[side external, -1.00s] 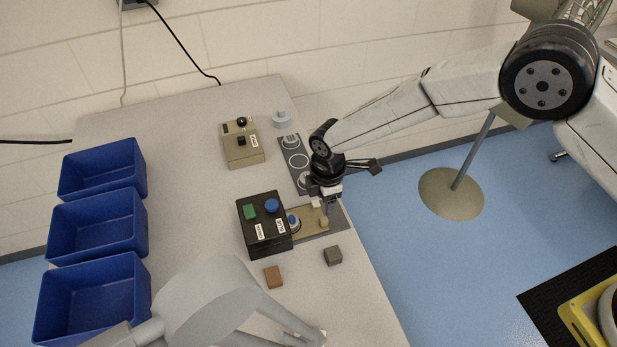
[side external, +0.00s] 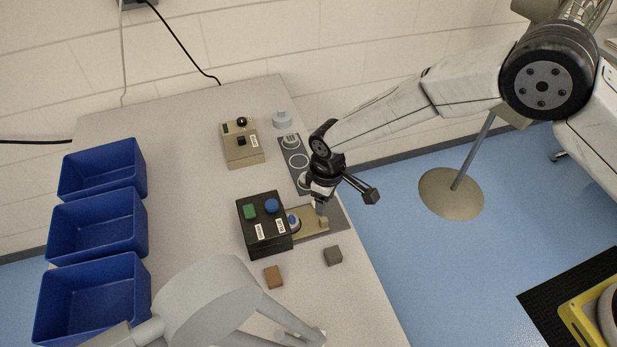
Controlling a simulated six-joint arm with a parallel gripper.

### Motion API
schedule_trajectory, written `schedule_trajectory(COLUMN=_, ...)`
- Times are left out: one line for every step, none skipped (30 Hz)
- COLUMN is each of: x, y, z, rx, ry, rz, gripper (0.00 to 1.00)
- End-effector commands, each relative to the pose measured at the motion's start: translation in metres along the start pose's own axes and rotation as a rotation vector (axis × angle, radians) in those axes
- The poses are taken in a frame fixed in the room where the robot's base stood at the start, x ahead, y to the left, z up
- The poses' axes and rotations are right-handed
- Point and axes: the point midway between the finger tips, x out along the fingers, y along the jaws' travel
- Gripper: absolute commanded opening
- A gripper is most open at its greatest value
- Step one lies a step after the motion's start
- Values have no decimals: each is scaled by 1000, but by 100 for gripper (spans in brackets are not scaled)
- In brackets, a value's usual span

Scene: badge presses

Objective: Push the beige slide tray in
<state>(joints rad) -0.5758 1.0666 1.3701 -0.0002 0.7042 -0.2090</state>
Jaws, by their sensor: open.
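The beige slide tray (side external: 309,226) sticks out to the right from the black press box (side external: 264,232), which has a green and a blue button on top. A round blue and white piece (side external: 293,222) sits on the tray close to the box. A small beige block-like handle (side external: 324,222) stands at the tray's outer end. My gripper (side external: 320,208) is open, pointing down at the tray's outer end beside the handle. The fingertips are small and partly hidden, so I cannot tell whether they touch it.
A beige control box (side external: 242,146) stands farther back, near a grey plate with round places (side external: 299,161). A brown block (side external: 273,277) and a dark grey block (side external: 333,256) lie in front. Blue bins (side external: 92,227) line the left. A pale grey jointed shape (side external: 215,300) fills the foreground.

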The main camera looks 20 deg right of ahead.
Motion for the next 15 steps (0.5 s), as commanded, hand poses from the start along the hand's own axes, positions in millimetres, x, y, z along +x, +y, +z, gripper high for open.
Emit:
schedule_trajectory(x=0, y=0, z=0, rx=64, ry=0, rz=0, gripper=59)
schedule_trajectory(x=0, y=0, z=0, rx=107, ry=0, rz=0, gripper=59)
schedule_trajectory(x=0, y=0, z=0, rx=164, ry=0, rz=0, gripper=59)
schedule_trajectory(x=0, y=0, z=0, rx=207, ry=0, rz=0, gripper=59)
schedule_trajectory(x=0, y=0, z=0, rx=249, ry=0, rz=0, gripper=59)
schedule_trajectory(x=0, y=0, z=0, rx=307, ry=0, rz=0, gripper=59)
schedule_trajectory(x=0, y=0, z=0, rx=348, ry=0, rz=0, gripper=59)
schedule_trajectory(x=0, y=0, z=0, rx=392, ry=0, rz=0, gripper=59)
schedule_trajectory(x=0, y=0, z=0, rx=448, ry=0, rz=0, gripper=59)
schedule_trajectory(x=0, y=0, z=0, rx=491, ry=0, rz=0, gripper=59)
schedule_trajectory(x=0, y=0, z=0, rx=533, ry=0, rz=0, gripper=59)
schedule_trajectory(x=0, y=0, z=0, rx=591, ry=0, rz=0, gripper=59)
schedule_trajectory(x=0, y=0, z=0, rx=633, ry=0, rz=0, gripper=59)
schedule_trajectory(x=0, y=0, z=0, rx=676, ry=0, rz=0, gripper=59)
schedule_trajectory(x=0, y=0, z=0, rx=733, ry=0, rz=0, gripper=59)
